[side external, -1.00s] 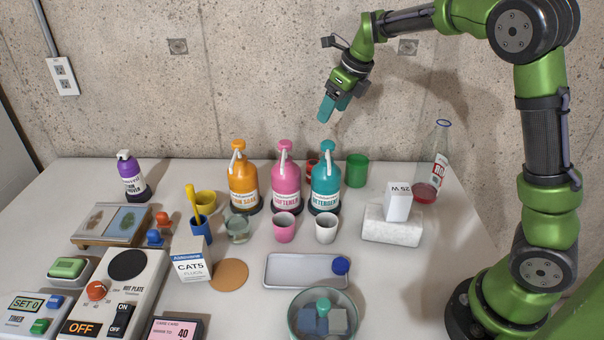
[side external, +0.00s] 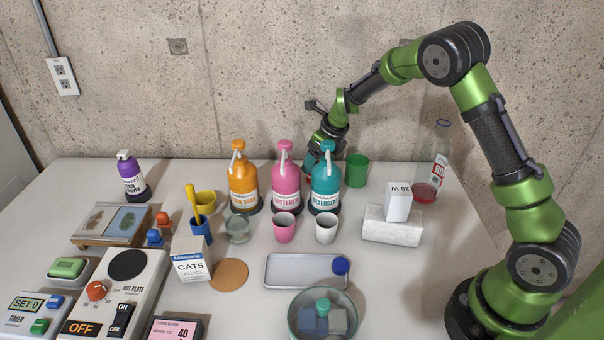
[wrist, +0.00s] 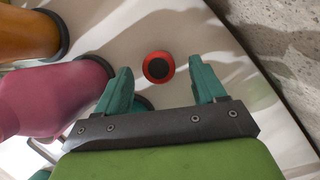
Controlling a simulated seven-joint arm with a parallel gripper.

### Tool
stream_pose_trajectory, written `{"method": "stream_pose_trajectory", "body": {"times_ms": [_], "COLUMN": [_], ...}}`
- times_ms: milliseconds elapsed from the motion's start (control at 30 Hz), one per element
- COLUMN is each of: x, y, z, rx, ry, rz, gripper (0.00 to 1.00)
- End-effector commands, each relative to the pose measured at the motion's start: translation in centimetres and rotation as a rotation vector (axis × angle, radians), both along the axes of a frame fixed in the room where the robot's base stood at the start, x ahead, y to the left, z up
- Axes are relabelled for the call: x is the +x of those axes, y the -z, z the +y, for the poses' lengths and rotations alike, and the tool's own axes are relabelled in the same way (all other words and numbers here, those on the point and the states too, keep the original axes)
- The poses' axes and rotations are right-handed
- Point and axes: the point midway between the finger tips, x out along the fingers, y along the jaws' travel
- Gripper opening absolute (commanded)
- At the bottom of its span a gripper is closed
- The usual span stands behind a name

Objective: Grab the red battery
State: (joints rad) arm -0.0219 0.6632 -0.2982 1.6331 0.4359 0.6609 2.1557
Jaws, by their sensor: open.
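The red battery (wrist: 158,67) shows in the wrist view as a red round thing with a black centre, seen from above on the white table. My gripper (side external: 322,152) is behind the pink and teal bottles in the side view, where the battery is hidden from sight. In the wrist view my gripper (wrist: 161,76) is open, with one teal finger to the left of the battery and one to the right. The battery lies in line with the gap, slightly beyond the fingertips. No contact shows.
The pink bottle (side external: 286,185), teal bottle (side external: 326,188) and orange bottle (side external: 242,185) stand in a row in front of my gripper. A green cup (side external: 357,170) is just to the right. The concrete wall (side external: 230,80) is close behind.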

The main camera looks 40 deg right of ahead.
Motion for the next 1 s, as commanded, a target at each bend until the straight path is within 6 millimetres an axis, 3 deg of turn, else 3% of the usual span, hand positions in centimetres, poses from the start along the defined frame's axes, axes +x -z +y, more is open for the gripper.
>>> {"method": "stream_pose_trajectory", "body": {"times_ms": [367,667,1000], "x": [1.8,2.0,2.0], "y": [4.4,4.7,4.7], "z": [0.3,0.4,0.4], "rx": [0.001,0.001,0.001], "ry": [0.001,0.001,0.000], "rz": [0.001,-0.001,0.000], "gripper": [0.70,0.68,0.16]}}
